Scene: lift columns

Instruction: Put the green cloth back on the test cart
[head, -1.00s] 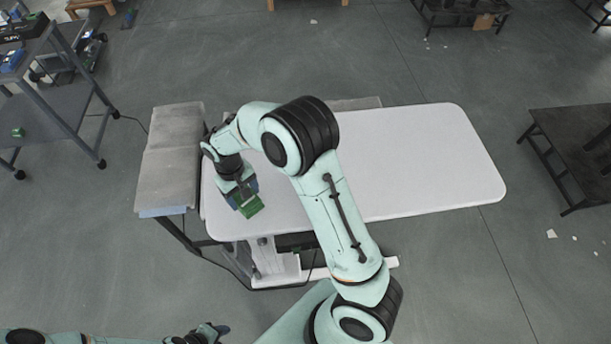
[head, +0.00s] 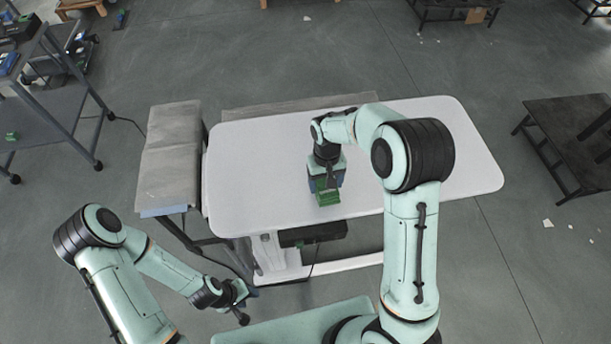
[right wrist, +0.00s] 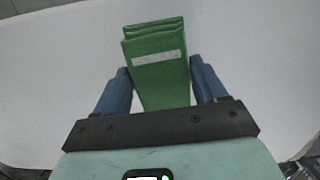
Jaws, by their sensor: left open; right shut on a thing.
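The green cloth (head: 327,194) is a folded bundle held over the white table. It also shows in the right wrist view (right wrist: 160,75), with a pale stripe across it. My right gripper (head: 325,183) is shut on it; its blue fingers (right wrist: 160,88) sit on both sides of the cloth. My left gripper (head: 246,304) is open and empty at the lower left, short of the table's front edge. The test cart is possibly the grey shelved cart (head: 48,107) at the far left, with a small green item (head: 12,136) on its lower shelf.
The white lift table (head: 265,160) has a bare top. A grey padded bench (head: 170,160) stands close at its left, between it and the cart. A dark table (head: 570,135) is at the right. Open floor lies around them.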

